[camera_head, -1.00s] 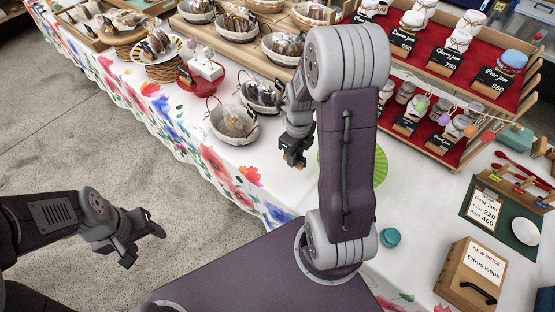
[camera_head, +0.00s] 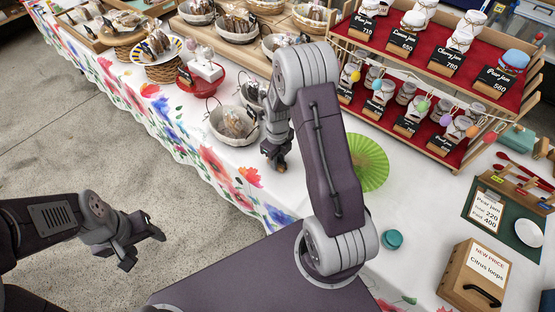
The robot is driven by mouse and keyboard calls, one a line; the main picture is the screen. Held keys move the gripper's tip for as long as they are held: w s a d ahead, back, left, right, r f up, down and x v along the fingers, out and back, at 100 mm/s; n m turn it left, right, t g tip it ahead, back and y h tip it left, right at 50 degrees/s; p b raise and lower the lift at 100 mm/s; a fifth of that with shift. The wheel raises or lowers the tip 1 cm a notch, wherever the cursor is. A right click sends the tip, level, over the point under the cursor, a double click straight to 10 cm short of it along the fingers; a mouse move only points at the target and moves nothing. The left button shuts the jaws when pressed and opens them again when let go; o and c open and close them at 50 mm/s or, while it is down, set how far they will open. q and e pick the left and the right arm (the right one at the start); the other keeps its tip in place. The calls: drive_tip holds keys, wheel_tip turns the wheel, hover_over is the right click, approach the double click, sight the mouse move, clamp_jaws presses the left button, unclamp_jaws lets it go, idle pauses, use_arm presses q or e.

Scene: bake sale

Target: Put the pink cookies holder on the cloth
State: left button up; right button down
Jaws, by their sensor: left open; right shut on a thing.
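My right gripper (camera_head: 280,163) is low over the white part of the table, left of the green round pleated mat. It is shut on a small brownish thing at its fingertips, too small and too covered to name. My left gripper (camera_head: 143,250) is open and empty over the floor, left of the table. The white cloth with flowers (camera_head: 215,172) covers the table. A pinkish-red stand (camera_head: 187,79) with white items on it stands at the upper left. I cannot tell for certain which thing is the pink cookies holder.
A lined basket with packed goods (camera_head: 215,126) sits left of my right gripper. The green pleated mat (camera_head: 368,163) lies right of it. A red-stepped jam shelf (camera_head: 424,137) stands behind. A teal lid-like object (camera_head: 392,240) and a wooden box (camera_head: 462,278) are at the right front.

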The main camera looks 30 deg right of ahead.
drive_tip(key=shift+f, duration=0.1)
drive_tip(key=c, duration=1.1)
unclamp_jaws()
drive_tip(key=shift+c, duration=0.2)
